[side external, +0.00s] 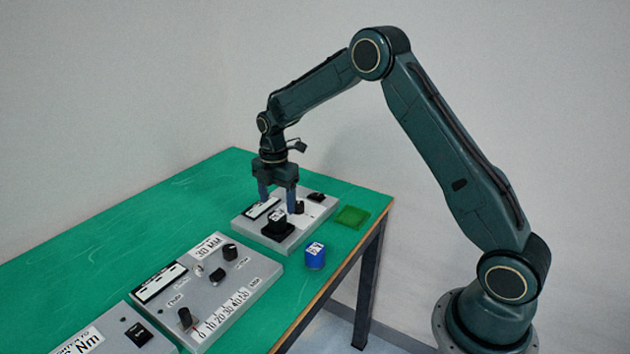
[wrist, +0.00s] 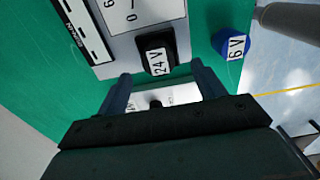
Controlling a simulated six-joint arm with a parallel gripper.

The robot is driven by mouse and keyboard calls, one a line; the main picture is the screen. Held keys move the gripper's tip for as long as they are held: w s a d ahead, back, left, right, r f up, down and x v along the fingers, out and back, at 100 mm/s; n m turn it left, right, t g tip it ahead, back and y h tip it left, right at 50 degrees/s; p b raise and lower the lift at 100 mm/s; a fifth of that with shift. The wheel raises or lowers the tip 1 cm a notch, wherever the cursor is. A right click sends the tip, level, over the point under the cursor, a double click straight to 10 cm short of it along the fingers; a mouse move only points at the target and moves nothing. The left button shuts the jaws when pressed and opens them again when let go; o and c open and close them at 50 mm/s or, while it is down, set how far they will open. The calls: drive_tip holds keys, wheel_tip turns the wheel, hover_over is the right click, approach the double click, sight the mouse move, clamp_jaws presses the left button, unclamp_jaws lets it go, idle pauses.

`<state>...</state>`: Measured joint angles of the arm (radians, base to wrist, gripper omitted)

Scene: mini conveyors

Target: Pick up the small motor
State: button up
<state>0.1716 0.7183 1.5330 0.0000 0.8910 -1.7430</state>
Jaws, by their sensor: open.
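A black block labelled 24 V (side external: 279,228) sits on the grey instrument panel (side external: 254,229) at the back; it also shows in the wrist view (wrist: 157,45). A blue cylinder labelled 6 V (side external: 315,258) stands upright on the green table right of that panel, and at the upper right of the wrist view (wrist: 232,43). I cannot tell from the labels which of the two is the small motor. My gripper (side external: 277,203) is open and points down over the back panel. In the wrist view its fingertips (wrist: 160,72) lie on either side of the black block's near edge, with nothing held between them.
A panel marked 30 MM (side external: 252,270) and another panel marked Nm (side external: 113,325) lie nearer the camera, with knobs and scales. A flat green pad (side external: 352,217) lies right of the back panel. The table's left part (side external: 110,235) is clear.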

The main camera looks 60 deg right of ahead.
sight(277, 216)
drive_tip(key=shift+f, duration=0.55)
drive_tip(key=shift+f, duration=0.1)
drive_tip(key=shift+w+a+f, duration=0.1)
drive_tip(key=shift+w+f, duration=0.05)
drive_tip(key=shift+f, duration=2.35)
drive_tip(key=shift+c, duration=0.4)
drive_tip(key=c, duration=1.2)
drive_tip(key=shift+o, duration=0.2)
drive_tip(key=shift+r, duration=0.15)
wheel_tip(277, 216, up, 20)
